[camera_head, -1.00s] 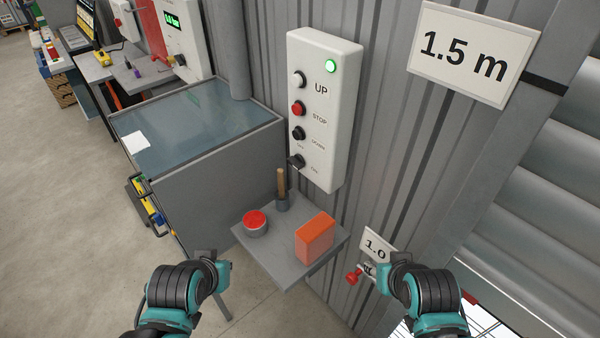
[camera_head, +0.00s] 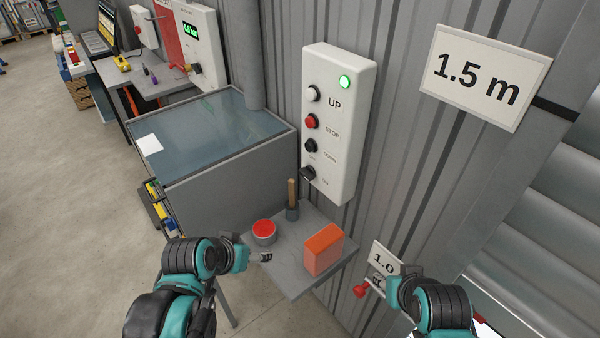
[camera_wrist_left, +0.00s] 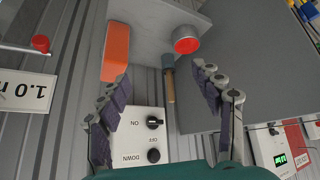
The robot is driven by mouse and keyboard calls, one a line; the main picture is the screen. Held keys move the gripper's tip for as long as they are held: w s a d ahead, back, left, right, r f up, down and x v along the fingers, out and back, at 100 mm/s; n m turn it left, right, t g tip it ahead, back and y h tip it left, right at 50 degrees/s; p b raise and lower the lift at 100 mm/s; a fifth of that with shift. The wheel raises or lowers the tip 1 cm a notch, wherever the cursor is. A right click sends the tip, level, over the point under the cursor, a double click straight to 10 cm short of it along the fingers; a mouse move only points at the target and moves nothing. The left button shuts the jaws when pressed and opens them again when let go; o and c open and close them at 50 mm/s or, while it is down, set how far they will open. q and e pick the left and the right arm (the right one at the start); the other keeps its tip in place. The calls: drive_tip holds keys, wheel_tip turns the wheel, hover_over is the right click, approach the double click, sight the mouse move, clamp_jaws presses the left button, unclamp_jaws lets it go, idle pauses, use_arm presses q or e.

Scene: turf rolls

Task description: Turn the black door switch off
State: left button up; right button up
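The black door switch (camera_head: 308,173) is the lowest control on the white control box (camera_head: 343,110), below the UP, STOP and DOWN buttons. In the left wrist view, which is upside down, the switch (camera_wrist_left: 154,122) shows between the fingers. Its bar lies level, in line with the ON label; the OFF label is beside it. My left gripper (camera_head: 256,254) is by the front left edge of the small shelf, below and left of the switch, apart from it. Its fingers (camera_wrist_left: 160,80) are spread and empty. My right gripper (camera_head: 396,284) is by the 1.0 sign; its fingers are unclear.
The shelf (camera_head: 292,282) below the box holds a red-topped round tin (camera_head: 264,231), an orange block (camera_head: 323,250) and a wooden handle in a grey holder (camera_head: 292,200). A red knob (camera_head: 361,291) is near my right gripper. A grey cabinet (camera_head: 240,165) stands left.

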use_arm(q)
drive_tip(key=w+d+r+m+h+p, duration=0.1)
drive_tip(key=w+d+r+m+h, duration=0.1)
drive_tip(key=w, duration=0.4)
drive_tip(key=w+d+r+m+h+p, duration=0.2)
drive_tip(key=w, duration=0.5)
drive_tip(key=m+t+h+p, duration=0.2)
drive_tip(key=m+h, duration=0.2)
approach(303, 174)
drive_tip(key=b+x, duration=0.1)
drive_tip(key=x, duration=0.7)
drive_tip(key=shift+d, duration=0.15)
drive_tip(key=c, duration=1.2)
